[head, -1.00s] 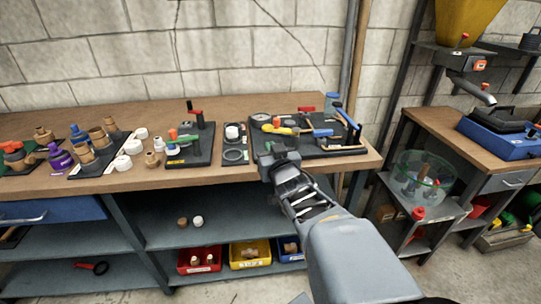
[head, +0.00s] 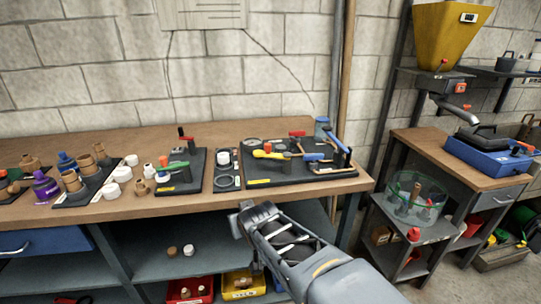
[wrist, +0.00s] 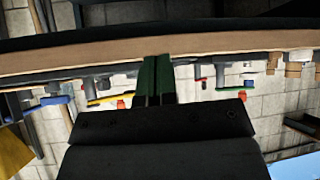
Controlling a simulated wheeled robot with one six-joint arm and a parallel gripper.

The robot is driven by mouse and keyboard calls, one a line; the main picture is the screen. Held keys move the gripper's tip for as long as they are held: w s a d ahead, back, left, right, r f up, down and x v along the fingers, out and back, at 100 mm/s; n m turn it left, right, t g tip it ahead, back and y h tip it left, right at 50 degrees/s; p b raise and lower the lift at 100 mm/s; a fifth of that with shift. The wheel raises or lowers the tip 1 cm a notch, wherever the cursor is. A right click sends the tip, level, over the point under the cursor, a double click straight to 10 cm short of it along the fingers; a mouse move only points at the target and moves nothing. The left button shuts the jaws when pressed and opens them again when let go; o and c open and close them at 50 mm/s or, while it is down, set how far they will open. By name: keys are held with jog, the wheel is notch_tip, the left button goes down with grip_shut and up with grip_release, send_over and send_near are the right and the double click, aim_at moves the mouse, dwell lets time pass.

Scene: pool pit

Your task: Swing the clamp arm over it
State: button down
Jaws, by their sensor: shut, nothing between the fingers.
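Several small clamps stand on black base plates on the bench; I cannot tell which one is meant. On the large right plate (head: 285,175) a yellow-handled arm (head: 272,155) and a blue-handled arm (head: 314,157) lie roughly level. A smaller plate (head: 196,180) to the left carries a green-handled arm (head: 174,165) and an upright red-tipped lever (head: 185,138). My gripper (head: 242,212) is shut and empty, in front of the bench edge and apart from the clamps. In the wrist view, which is upside down, its fingertips (wrist: 157,78) meet, with the yellow handle (wrist: 112,99) beside them.
A narrow plate (head: 228,180) holds a white round part. Caps and fittings (head: 112,174) crowd the bench's left. The wooden front edge (head: 210,208) runs close to my gripper. Red and yellow bins (head: 238,292) sit below. A second bench with a blue machine (head: 487,155) stands right.

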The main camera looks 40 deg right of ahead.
jog(key=s+a+f+n+g+y, duration=0.2)
jog(key=s+a+f+g, duration=0.2)
jog(key=s+a+g, duration=0.2)
jog(key=shift+s+a+n+y, duration=0.3)
jog(key=shift+s+a, duration=0.65)
jog(key=shift+s, duration=0.05)
jog(key=shift+d, duration=0.1)
